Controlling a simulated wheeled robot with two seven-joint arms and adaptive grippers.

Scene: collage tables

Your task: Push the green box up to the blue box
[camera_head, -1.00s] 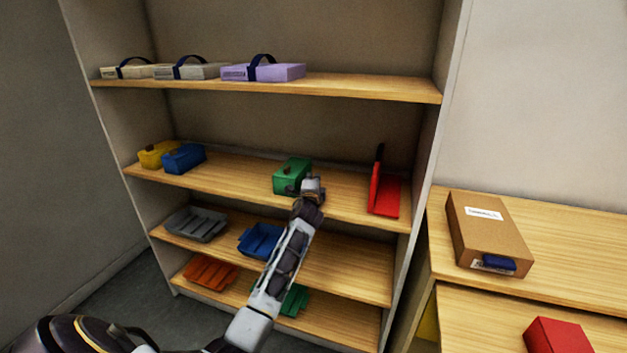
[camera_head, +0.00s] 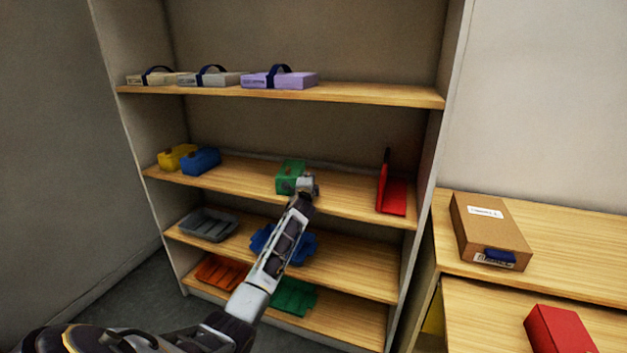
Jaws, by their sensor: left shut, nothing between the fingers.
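The green box (camera_head: 290,174) stands on the second shelf from the top, near its middle. The blue box (camera_head: 201,160) stands on the same shelf to the left, beside a yellow box (camera_head: 176,157). A wide bare gap lies between the blue and green boxes. My left gripper (camera_head: 305,184) is shut and empty at the green box's right front side. It covers the box's lower right corner; whether it touches the box I cannot tell. My right gripper is not in view.
A red bookend (camera_head: 393,196) stands at this shelf's right end. Boxes with straps, including a purple one (camera_head: 280,81), lie on the shelf above. A grey tray (camera_head: 208,226) and other trays are below. A cardboard box (camera_head: 489,230) lies on the table at right.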

